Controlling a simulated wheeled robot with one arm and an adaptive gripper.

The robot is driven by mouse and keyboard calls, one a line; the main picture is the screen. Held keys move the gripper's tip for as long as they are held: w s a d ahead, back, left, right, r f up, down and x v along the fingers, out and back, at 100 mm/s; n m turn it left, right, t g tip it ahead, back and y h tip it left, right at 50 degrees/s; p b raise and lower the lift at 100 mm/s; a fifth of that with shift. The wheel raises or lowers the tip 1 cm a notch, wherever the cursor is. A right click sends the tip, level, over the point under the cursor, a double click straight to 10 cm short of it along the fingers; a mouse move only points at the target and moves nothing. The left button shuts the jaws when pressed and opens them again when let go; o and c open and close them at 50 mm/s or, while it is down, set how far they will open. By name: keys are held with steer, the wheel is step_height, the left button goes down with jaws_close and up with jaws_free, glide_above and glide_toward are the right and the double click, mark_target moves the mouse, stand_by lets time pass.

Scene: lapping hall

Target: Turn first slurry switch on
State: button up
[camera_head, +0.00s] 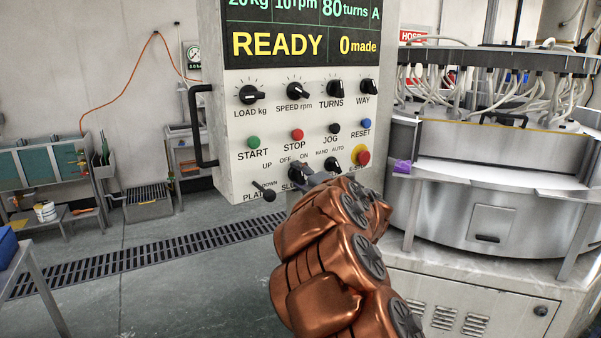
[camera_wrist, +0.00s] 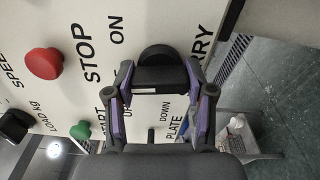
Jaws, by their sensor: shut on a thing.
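The slurry switch (camera_head: 296,170) is a black rotary knob low on the grey control panel (camera_head: 222,165), under the OFF and ON marks. Its label is partly covered by my arm. In the wrist view the black knob (camera_wrist: 158,53) sits between my purple-padded fingertips. My gripper (camera_wrist: 160,78) is shut on its black grip bar. In the head view my gripper (camera_head: 303,181) is at the panel's lower edge, mostly hidden behind my copper-coloured arm. I cannot tell which mark the knob points to.
The platen lever (camera_head: 264,191) is just left of the switch. A HAND/AUTO knob (camera_head: 331,164) and the red emergency stop (camera_head: 363,157) are close on the right. START (camera_head: 253,142) and STOP (camera_head: 297,134) buttons are above. The lapping machine (camera_head: 480,205) stands at right.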

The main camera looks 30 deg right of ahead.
steer(key=m+p, duration=0.3)
steer(key=m, duration=0.2)
steer(key=shift+r, duration=0.15)
steer(key=shift+m+p, duration=0.55)
steer(key=shift+m, duration=0.75)
steer(key=o, duration=1.2)
steer(key=shift+c, duration=0.2)
steer(key=s, duration=1.2)
steer(key=shift+d, duration=0.1)
